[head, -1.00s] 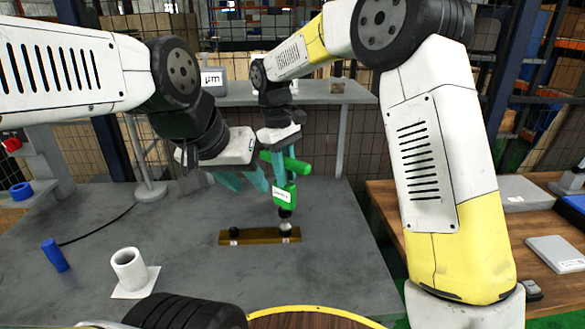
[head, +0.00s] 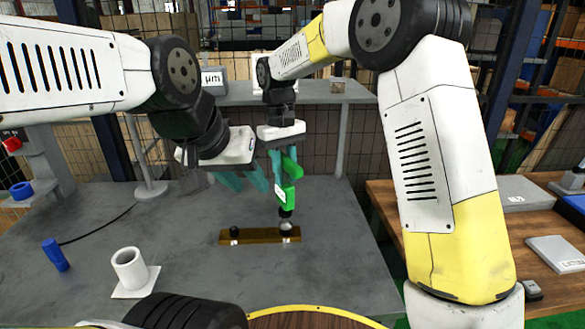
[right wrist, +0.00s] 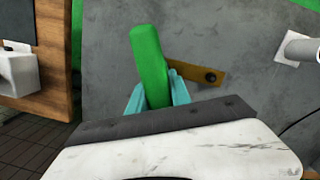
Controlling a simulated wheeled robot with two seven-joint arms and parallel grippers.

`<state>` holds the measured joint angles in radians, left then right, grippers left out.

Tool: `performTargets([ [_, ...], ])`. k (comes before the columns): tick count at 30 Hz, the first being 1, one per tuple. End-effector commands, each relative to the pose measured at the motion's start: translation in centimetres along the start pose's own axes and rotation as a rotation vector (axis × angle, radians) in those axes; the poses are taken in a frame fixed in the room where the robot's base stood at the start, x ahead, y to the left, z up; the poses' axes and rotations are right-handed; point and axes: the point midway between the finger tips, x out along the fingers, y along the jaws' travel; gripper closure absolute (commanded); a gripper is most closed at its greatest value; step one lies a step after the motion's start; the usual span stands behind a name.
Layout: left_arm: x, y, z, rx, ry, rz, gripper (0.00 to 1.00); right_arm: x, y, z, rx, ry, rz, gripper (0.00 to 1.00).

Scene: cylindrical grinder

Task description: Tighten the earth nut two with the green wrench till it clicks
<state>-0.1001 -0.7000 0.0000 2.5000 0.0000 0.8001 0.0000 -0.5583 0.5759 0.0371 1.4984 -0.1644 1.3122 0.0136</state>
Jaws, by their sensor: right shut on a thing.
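The green wrench (head: 288,195) stands upright, its dark lower end over the right-hand nut (head: 286,227) of a brass bar (head: 260,238). Whether it is fully seated cannot be told. My right gripper (head: 282,163) is shut on the wrench's upper part from above. The right wrist view shows the green wrench handle (right wrist: 149,62) between the teal fingers (right wrist: 155,98). The bar's other dark nut (head: 234,231) stands at its left end and shows in the right wrist view (right wrist: 210,76). My left gripper (head: 243,180) is open and empty, just left of the wrench. The labels are too small to read.
A white cup-like cylinder (head: 129,268) on a pad and a blue cylinder (head: 55,255) are at the left of the grey table (head: 190,215). A raised grey shelf (head: 325,92) runs behind. A wooden table (head: 420,215) stands at the right.

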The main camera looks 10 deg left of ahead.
Motion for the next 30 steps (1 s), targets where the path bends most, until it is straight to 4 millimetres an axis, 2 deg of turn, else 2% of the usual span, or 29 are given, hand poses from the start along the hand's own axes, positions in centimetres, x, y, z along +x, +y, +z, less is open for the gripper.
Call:
performTargets([
  [6, 0.0, 0.0, 0.0, 0.000, 0.000, 0.000, 0.64, 0.3, -0.1, 0.1, 0.077, -0.008, -0.012, 1.00],
  [13, 0.0, 0.0, 0.0, 0.000, 0.000, 0.000, 0.64, 0.1, 0.0, 0.1, -0.007, -0.007, 0.000, 1.00],
  [30, 0.0, 0.0, 0.0, 0.000, 0.000, 0.000, 0.64, -3.3, -0.1, 0.5, -0.007, 0.000, 0.001, 1.00],
])
